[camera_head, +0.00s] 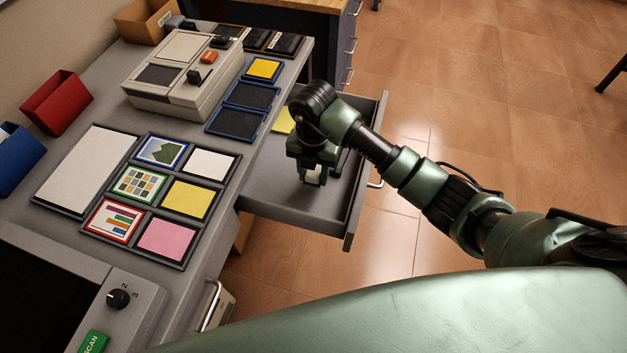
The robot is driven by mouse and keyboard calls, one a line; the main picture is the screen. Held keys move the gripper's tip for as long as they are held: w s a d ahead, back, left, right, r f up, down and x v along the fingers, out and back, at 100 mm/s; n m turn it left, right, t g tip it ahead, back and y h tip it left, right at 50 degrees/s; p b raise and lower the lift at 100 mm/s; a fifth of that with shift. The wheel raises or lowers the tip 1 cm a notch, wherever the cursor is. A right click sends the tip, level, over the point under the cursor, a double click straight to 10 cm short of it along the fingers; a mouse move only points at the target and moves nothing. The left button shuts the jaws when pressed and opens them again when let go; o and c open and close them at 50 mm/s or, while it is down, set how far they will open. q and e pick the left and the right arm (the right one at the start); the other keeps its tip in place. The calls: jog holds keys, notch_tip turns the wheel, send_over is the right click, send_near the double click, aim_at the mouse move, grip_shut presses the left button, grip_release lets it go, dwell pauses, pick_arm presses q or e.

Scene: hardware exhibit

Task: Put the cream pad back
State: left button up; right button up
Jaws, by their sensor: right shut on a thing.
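My right gripper (312,174) points down inside the open grey drawer (275,196). It is shut on a small pale thing (313,176) that looks like the cream pad; the gripper hides most of it. Whether it touches the drawer floor, I cannot tell. A yellow pad (283,121) lies farther back in the drawer, partly hidden by my arm. On the desk, a dark holder has pads in its compartments: a white one (210,164), a yellow one (188,199) and a pink one (166,238). My left gripper is not in view.
Picture cards (139,184) fill the holder's left column, beside a large white board (88,168). Farther back are blue trays (250,96), one with a yellow pad (263,68), and a beige machine (180,78). The drawer's front wall (367,172) stands near my arm. The drawer's near part is clear.

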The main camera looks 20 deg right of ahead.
aim_at(313, 182)
notch_tip(313, 182, down, 4)
jog(key=shift+r, duration=0.1)
jog(key=o, duration=1.3)
jog(key=shift+r, duration=0.15)
notch_tip(313, 182, up, 12)
jog(key=shift+f, duration=0.1)
